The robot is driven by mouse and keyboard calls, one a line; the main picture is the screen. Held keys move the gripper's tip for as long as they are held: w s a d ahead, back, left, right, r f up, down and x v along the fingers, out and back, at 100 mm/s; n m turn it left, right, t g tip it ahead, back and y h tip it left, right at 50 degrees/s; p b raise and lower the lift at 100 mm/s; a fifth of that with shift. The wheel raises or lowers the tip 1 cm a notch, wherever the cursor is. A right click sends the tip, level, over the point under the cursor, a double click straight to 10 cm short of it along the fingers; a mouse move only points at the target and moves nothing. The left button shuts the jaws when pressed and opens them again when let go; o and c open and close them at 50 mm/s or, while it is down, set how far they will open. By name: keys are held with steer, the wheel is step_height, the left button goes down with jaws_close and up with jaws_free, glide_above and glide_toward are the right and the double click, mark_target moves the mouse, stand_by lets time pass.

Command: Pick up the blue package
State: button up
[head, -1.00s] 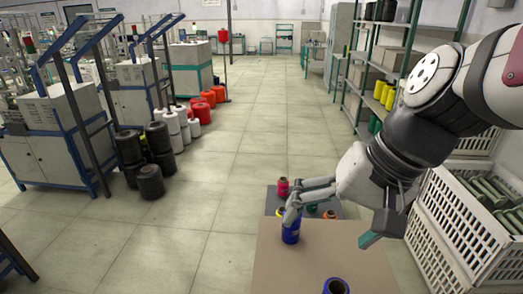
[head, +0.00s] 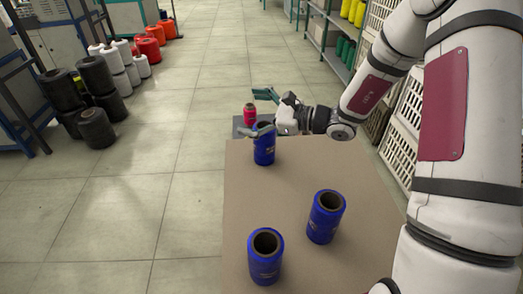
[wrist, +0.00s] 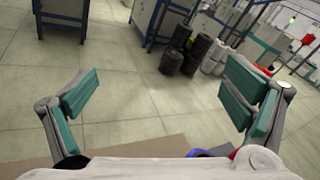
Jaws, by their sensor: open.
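Several spools stand on a brown tabletop (head: 205,0); its bare surface shows in the head view. Three blue spools are the only blue packages I see: a far one (head: 264,150), a right one (head: 326,217) and a near one (head: 265,257). All three stand upright. My gripper (head: 262,113) is open and empty, pointing left at the table's far end. Its lower finger overlaps the top of the far blue spool in the picture; I cannot tell whether they touch. In the wrist view, my open fingers (wrist: 165,105) have floor between them, and a blue rim (wrist: 200,153) shows at the bottom edge.
A red spool (head: 250,115) stands on a grey surface beyond the brown table. White crates (head: 398,110) and shelving are at the right. Black spools (head: 96,128) stand on the floor at the left. The floor left of the table is clear.

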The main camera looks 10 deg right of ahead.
mark_target(273, 137)
steer(key=w+d+f+m+t+h+b, duration=0.2)
steer(key=d+f+m, duration=0.1)
steer(key=f, duration=0.3)
steer(key=w+d+f+m+t+h+b, duration=0.1)
steer(key=w+d+f+m+t+b, duration=0.1)
steer(key=f, duration=0.4)
steer(key=w+d+f+m+t+h+b, duration=0.2)
steer(key=w+d+f+m, duration=0.2)
steer(key=d+f+m, duration=0.1)
steer(key=shift+d+f+h+b, duration=0.15)
steer(key=shift+d+f, duration=0.1)
steer(key=shift+f, duration=0.25)
steer(key=shift+d+f+h+b, duration=0.15)
steer(key=shift+d+f, duration=0.1)
steer(key=shift+f, duration=0.2)
steer(key=shift+w+f+t, duration=0.1)
steer(key=shift+w+t, duration=0.15)
steer(key=shift+t, duration=0.05)
steer(key=shift+b+x, duration=1.4)
steer(key=shift+x, duration=2.1)
steer(key=shift+s+a, duration=0.1)
steer(key=c, duration=1.9)
